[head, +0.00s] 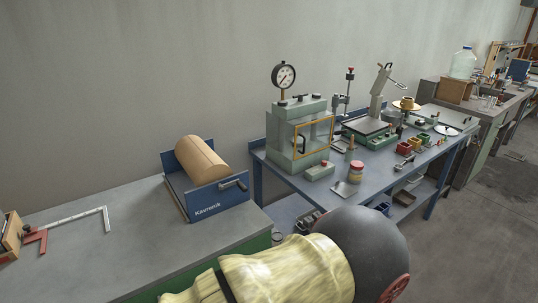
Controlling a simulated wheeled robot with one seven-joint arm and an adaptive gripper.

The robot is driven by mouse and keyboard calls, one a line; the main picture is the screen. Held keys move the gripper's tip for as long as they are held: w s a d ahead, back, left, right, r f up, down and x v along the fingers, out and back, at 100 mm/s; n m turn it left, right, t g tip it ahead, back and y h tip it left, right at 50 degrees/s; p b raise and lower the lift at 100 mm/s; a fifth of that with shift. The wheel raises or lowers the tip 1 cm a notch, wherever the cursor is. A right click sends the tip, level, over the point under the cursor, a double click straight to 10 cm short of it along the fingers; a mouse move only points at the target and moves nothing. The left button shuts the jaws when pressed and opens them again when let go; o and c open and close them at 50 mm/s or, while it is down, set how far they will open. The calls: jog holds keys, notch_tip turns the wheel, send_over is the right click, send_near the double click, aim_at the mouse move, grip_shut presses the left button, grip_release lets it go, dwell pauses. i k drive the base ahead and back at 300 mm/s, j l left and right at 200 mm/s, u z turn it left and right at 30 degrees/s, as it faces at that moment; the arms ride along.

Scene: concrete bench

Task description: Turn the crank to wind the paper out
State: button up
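A blue dispenser (212,203) marked "Kavronik" stands at the right end of the grey bench. It holds a roll of brown paper (202,158). A dark crank (232,185) sticks out from the top of its front right side. No loose length of paper can be made out. My arm, in a yellowish cover with a dark rounded part, fills the bottom middle of the head view. My gripper's fingers do not show, and nothing of mine touches the crank in this view.
The grey bench (130,235) has clear room in the middle. A metal square (78,219) lies at its left. To the right, a blue table carries a green press (297,140) with a gauge, a jar (355,172) and small bins.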

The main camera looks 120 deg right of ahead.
aim_at(204, 166)
jog(key=z, duration=3.65)
